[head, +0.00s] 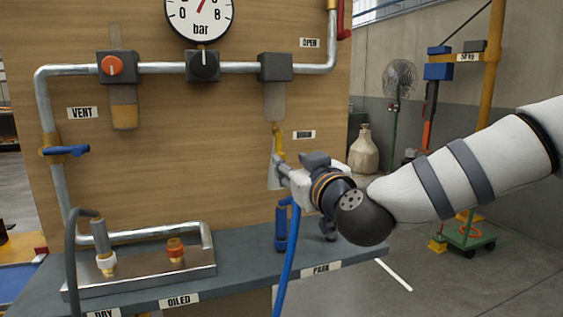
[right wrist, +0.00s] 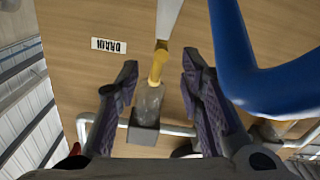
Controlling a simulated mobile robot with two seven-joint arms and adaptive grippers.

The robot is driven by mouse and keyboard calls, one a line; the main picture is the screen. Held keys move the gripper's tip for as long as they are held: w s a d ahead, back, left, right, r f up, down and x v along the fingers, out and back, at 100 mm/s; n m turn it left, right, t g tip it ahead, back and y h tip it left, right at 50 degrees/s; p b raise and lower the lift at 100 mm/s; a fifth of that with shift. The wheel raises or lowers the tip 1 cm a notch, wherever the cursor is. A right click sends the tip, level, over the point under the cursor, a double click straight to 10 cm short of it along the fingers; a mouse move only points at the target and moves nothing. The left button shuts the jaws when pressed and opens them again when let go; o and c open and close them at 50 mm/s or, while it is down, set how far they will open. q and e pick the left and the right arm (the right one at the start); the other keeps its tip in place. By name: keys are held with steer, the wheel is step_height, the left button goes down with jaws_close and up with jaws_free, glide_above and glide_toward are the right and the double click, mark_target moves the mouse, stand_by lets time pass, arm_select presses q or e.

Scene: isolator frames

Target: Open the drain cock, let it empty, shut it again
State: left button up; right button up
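The yellow drain cock (head: 279,138) is under the clear bowl (head: 274,102) of the right-hand black unit on the board. It also shows in the right wrist view (right wrist: 159,65), upside down beside the DRAIN label (right wrist: 109,46). A pale strip hangs below it. My right gripper (head: 277,170) is at the board, just below the cock. In the right wrist view its two fingers (right wrist: 160,75) are wide apart, one each side of the cock and bowl, with nothing held. Whether the cock is open or shut, I cannot tell. My left gripper is out of view.
A blue hose (head: 288,262) hangs close by my right gripper. Left along the pipe are a black knob (head: 204,66) and an orange button (head: 112,65); a blue valve lever (head: 66,150) is far left. The shelf (head: 255,262) below holds fittings. A pressure gauge (head: 199,16) is above.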

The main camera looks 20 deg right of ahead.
mark_target(281, 154)
steer(key=w, duration=0.6)
steer(key=shift+w+a+b, duration=0.1)
steer(key=shift+w+b, duration=0.05)
steer(key=shift+b, duration=0.15)
jaws_close()
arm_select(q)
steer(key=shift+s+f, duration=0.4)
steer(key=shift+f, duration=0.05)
